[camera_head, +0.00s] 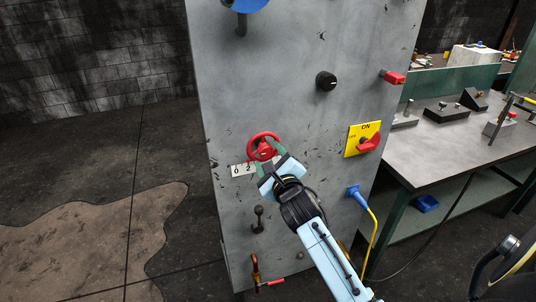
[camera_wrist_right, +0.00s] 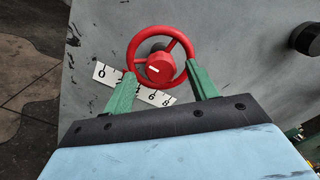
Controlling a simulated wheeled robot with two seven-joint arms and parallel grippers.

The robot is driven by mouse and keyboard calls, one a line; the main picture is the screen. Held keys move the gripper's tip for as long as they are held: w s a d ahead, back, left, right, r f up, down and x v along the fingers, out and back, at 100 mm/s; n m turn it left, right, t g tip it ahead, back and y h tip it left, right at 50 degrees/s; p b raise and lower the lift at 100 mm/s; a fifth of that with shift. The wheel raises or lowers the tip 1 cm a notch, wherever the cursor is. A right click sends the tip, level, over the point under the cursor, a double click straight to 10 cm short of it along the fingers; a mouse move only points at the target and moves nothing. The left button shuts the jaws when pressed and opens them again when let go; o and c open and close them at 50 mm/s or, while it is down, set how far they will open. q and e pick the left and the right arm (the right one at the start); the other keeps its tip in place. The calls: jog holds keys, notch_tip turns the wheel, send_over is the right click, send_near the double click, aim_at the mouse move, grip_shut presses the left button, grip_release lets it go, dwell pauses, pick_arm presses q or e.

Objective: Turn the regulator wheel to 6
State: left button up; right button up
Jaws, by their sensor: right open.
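The red regulator wheel (camera_head: 263,147) is mounted on the grey panel, left of its middle. It also shows in the right wrist view (camera_wrist_right: 178,47), where a short white mark on its hub points left. A white number plate (camera_head: 239,170) sits behind and below the wheel. In the right wrist view the plate (camera_wrist_right: 105,74) reads 0 at left, with 6 and 8 at right; the part between is partly covered. My right gripper (camera_head: 273,163) is open, its green fingertips at the lower rim on either side of the wheel. Whether they touch it I cannot tell. My left gripper is not in view.
The panel carries a black knob (camera_head: 326,81), a red handle (camera_head: 393,77), a yellow ON switch (camera_head: 361,140) and a blue plug (camera_head: 355,196) with a yellow cable. A dark lever (camera_head: 258,219) is below the wheel. A workbench (camera_head: 455,150) stands at right. Floor at left is open.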

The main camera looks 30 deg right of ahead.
jog(key=shift+x, duration=0.8)
jog(key=shift+c, duration=0.4)
jog(key=c, duration=0.9)
